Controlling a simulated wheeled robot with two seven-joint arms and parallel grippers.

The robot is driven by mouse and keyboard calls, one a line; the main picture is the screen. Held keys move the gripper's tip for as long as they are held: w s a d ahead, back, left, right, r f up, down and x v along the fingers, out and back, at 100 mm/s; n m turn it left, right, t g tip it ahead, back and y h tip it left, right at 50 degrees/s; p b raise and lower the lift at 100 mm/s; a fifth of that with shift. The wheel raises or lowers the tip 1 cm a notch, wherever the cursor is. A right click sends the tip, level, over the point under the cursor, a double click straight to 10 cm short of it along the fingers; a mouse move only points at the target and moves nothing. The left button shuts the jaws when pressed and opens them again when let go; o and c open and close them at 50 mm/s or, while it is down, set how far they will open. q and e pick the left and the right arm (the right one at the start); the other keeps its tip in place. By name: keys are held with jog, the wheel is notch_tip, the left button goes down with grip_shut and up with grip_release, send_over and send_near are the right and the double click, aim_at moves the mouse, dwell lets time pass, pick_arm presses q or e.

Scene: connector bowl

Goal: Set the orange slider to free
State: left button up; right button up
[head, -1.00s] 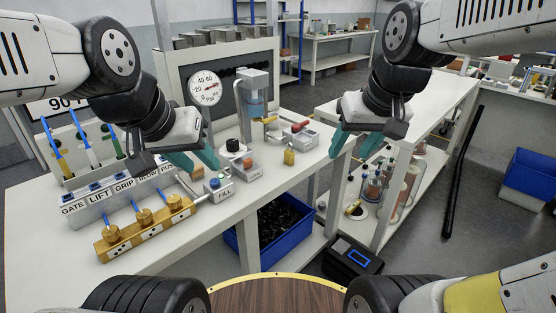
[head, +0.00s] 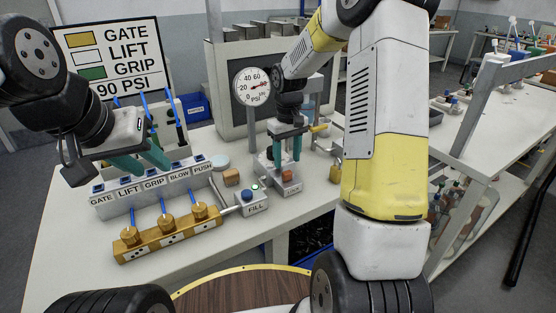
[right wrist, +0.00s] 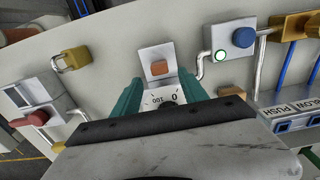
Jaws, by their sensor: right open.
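The orange slider (head: 287,177) sits on a small grey block with a label too small to read surely, on the bench. In the right wrist view the orange slider (right wrist: 160,68) shows on the sloped grey face just beyond my fingertips. My right gripper (head: 287,158) points down above and behind this block, its teal fingers apart. In the right wrist view my right gripper (right wrist: 160,88) is open, with a white scale (right wrist: 160,99) marked 0 and 100 between its fingers; I see no contact with the slider. My left gripper (head: 146,163) hangs open and empty above the labelled switch row.
A FILL block (head: 252,203) with a blue button and green light stands left of the slider block. A brass manifold (head: 170,232) lies at front left. A pressure gauge (head: 252,87) stands behind. A brass padlock (right wrist: 72,59) shows in the right wrist view.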

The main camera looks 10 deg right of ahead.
aim_at(287, 172)
notch_tip(287, 172, down, 5)
jog(key=shift+f, duration=0.1)
dwell(0.3)
grip_shut()
dwell(1.3)
